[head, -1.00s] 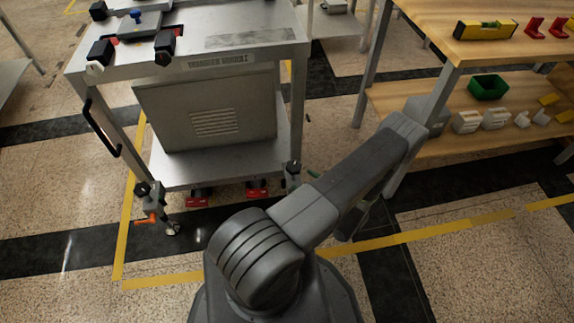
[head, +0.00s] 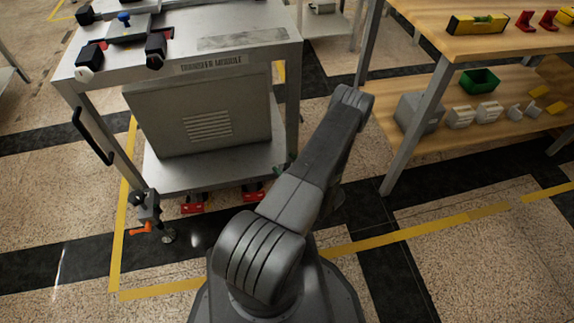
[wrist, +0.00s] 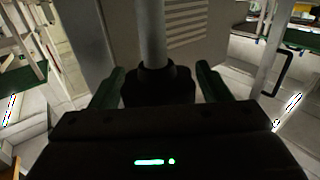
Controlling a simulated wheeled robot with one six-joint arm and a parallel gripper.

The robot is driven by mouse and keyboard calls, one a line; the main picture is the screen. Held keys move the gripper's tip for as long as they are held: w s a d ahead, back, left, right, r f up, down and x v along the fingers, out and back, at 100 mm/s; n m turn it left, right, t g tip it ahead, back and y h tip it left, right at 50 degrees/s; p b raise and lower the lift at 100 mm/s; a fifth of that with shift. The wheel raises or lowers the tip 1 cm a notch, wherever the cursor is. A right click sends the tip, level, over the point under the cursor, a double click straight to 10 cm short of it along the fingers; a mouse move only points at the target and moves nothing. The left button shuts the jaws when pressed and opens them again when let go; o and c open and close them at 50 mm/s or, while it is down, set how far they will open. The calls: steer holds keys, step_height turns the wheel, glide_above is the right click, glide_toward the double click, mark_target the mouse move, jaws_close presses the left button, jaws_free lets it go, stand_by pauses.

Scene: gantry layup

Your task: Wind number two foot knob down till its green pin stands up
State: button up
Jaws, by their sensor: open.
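The transfer module cart (head: 250,42) stands left of my arm in the head view. Its front left foot (head: 148,210) shows, with an orange lever (head: 140,229); its front right foot is hidden behind my arm. In the wrist view my gripper (wrist: 158,84) is open, with one dark green finger on each side of a dark, knob-like part (wrist: 158,86) under a pale upright post (wrist: 152,35). I cannot tell whether the fingers touch it, nor read a foot number. No raised green pin can be made out.
A wooden shelf bench (head: 500,45) with a green bin (head: 480,80) and pale blocks stands to the right, its leg (head: 415,125) near my arm. Red parts (head: 192,203) sit under the cart's lower shelf. Yellow-taped floor (head: 450,223) is clear at front right.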

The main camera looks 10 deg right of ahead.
steer(key=shift+w, duration=0.1)
steer(key=c, duration=1)
steer(key=shift+m+h, duration=0.4)
